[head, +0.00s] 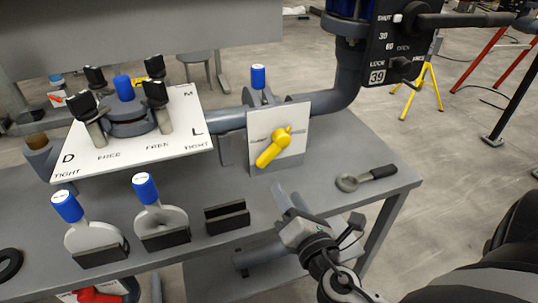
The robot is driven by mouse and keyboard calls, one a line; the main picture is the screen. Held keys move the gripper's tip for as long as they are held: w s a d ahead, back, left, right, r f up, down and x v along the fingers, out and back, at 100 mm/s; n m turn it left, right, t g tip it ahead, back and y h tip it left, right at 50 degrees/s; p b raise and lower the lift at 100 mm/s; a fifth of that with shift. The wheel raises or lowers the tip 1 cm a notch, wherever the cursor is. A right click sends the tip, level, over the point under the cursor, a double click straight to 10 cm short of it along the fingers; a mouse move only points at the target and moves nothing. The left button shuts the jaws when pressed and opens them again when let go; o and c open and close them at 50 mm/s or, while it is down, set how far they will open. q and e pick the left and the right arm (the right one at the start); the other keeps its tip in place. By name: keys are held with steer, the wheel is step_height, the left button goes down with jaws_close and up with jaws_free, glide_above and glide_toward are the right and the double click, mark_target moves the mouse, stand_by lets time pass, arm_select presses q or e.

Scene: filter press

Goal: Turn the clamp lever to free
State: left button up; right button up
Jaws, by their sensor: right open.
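A yellow lever (268,153) sits on an upright white plate (293,150) near the back of the bench. Its handle slants down and to the left from its pivot. Small lettering on that plate is too small to read surely. A flat white board (110,160) to the left reads TIGHT and FREE twice, and carries black-topped clamps (157,105) around a blue-capped pipe fitting. My right gripper (291,198) is open and empty below the yellow lever, apart from it, over the bench's front edge. My left gripper is not in view.
On the bench (340,150) stand two grey discs with blue-capped handles (147,190) and a black block (227,217). A black-handled tool (366,177) lies at the right.

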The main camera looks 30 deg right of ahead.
mark_target(269, 159)
steer(key=p+x, duration=0.2)
steer(key=x, duration=1)
steer(key=shift+w+d+p, duration=0.15)
steer(key=shift+w+p, duration=0.15)
steer(key=shift+p, duration=0.05)
steer(key=shift+f, duration=0.1)
jaws_close()
